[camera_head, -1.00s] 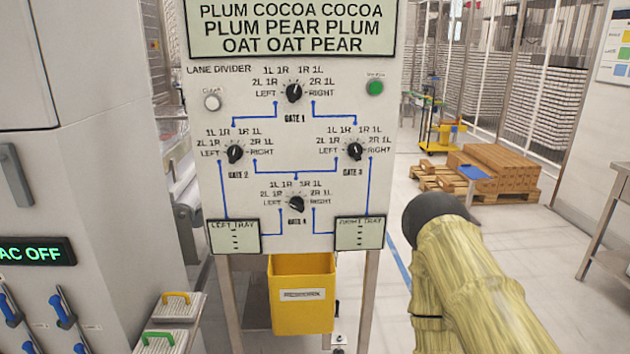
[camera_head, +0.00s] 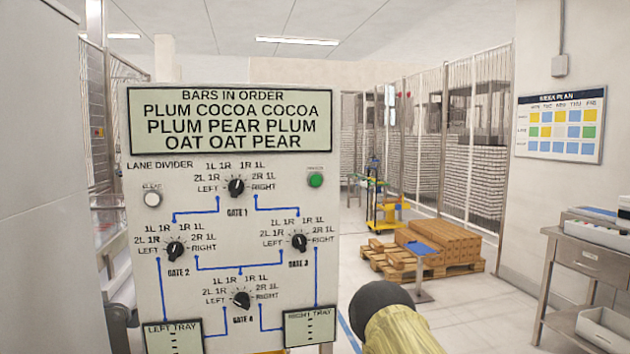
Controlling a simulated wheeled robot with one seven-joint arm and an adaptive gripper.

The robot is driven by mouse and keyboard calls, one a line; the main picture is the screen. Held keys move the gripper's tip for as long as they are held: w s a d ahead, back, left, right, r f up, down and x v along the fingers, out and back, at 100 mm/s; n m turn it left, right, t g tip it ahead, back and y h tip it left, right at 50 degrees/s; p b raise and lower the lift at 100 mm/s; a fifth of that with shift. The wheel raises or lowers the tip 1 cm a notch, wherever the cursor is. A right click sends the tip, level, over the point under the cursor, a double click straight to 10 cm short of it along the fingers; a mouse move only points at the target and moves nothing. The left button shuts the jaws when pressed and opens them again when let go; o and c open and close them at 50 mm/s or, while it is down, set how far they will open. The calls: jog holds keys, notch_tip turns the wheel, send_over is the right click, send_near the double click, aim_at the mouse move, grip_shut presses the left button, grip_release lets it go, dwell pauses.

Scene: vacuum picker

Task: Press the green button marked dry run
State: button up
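The green button (camera_head: 315,180) sits at the upper right of the white lane divider panel (camera_head: 220,215); its small label is too blurred to read. A white button (camera_head: 152,199) labelled clear is at the upper left. Black knobs for gate 1 (camera_head: 236,187), gate 2 (camera_head: 175,250), gate 3 (camera_head: 299,242) and gate 4 (camera_head: 241,299) are on the panel. The display (camera_head: 233,119) lists bars in order. My arm, yellowish with a dark rounded end, shows at the bottom, right of the panel and apart from the button. My gripper's fingers are not visible.
A grey-white cabinet (camera_head: 40,200) stands close on the left. A pallet of brown boxes (camera_head: 440,242) lies behind, right of the panel. A metal table (camera_head: 560,280) is at the right edge. Open floor lies between the panel and the table.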

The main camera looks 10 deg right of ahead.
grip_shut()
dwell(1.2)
